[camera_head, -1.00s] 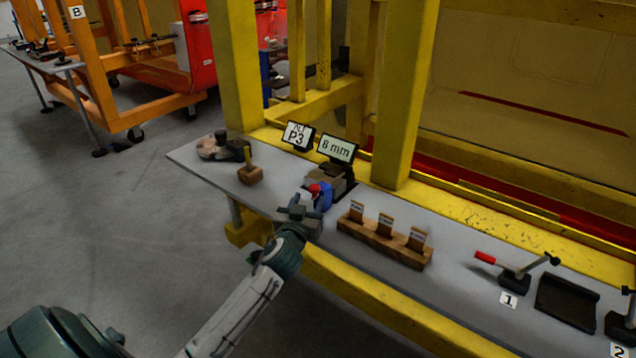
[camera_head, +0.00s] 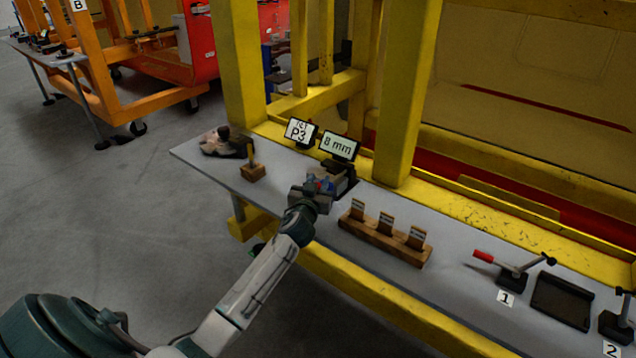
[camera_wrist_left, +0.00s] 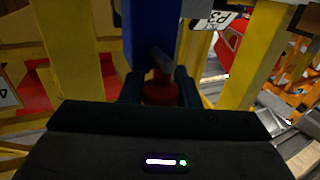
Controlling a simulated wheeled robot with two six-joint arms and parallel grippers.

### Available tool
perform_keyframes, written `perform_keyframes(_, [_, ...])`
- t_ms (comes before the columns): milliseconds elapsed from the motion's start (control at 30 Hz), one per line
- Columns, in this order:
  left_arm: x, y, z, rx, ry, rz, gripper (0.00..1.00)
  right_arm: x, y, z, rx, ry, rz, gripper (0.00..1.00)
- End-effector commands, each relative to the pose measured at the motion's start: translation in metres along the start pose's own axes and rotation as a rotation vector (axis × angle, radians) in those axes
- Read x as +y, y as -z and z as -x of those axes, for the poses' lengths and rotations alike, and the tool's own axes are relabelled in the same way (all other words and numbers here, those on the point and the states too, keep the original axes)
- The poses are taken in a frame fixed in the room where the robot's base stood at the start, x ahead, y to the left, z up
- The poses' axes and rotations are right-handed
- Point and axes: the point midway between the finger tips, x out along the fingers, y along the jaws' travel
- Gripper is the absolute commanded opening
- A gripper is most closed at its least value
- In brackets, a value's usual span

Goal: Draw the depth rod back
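A depth rod (camera_wrist_left: 161,60) of grey metal runs between a blue block (camera_wrist_left: 150,25) and a red knob (camera_wrist_left: 160,92) in the left wrist view. My left gripper (camera_wrist_left: 160,88) has one dark finger on each side of the knob, with no clear gap seen. Whether the fingers press on it cannot be told. In the head view my left gripper (camera_head: 318,187) is at the small blue and red device, below the "8 mm" display (camera_head: 339,147), and hides much of it. My right gripper is in neither view.
A wooden holder (camera_head: 384,238) with several upright labelled pieces stands right of my gripper on the grey bench (camera_head: 450,268). A small wooden block (camera_head: 253,172) is to the left. A red-handled clamp (camera_head: 505,268) and dark tray (camera_head: 563,300) are at right. Yellow posts (camera_head: 405,95) rise behind.

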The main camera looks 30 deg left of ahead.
Motion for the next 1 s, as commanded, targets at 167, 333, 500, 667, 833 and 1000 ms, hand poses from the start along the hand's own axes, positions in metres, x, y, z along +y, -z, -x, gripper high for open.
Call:
perform_keyframes(167, [0.0,0.0,0.0,0.0,0.0,0.0,0.0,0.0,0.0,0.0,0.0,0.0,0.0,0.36])
perform_keyframes(333, [-0.002,-0.002,0.004,-0.001,0.001,-0.001,0.0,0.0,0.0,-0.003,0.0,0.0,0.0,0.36])
perform_keyframes(500, [-0.009,-0.003,0.021,0.0,0.0,-0.002,0.0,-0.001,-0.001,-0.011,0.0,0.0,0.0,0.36])
perform_keyframes(667, [-0.01,-0.001,0.025,-0.002,0.0,0.0,0.0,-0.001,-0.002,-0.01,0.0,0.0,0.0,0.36])
perform_keyframes(833, [-0.01,-0.002,0.025,-0.004,0.001,0.0,0.32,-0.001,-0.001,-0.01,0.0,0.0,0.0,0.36])
perform_keyframes(1000, [-0.01,-0.001,0.025,-0.003,0.001,0.0,0.49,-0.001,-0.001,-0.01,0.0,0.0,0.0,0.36])
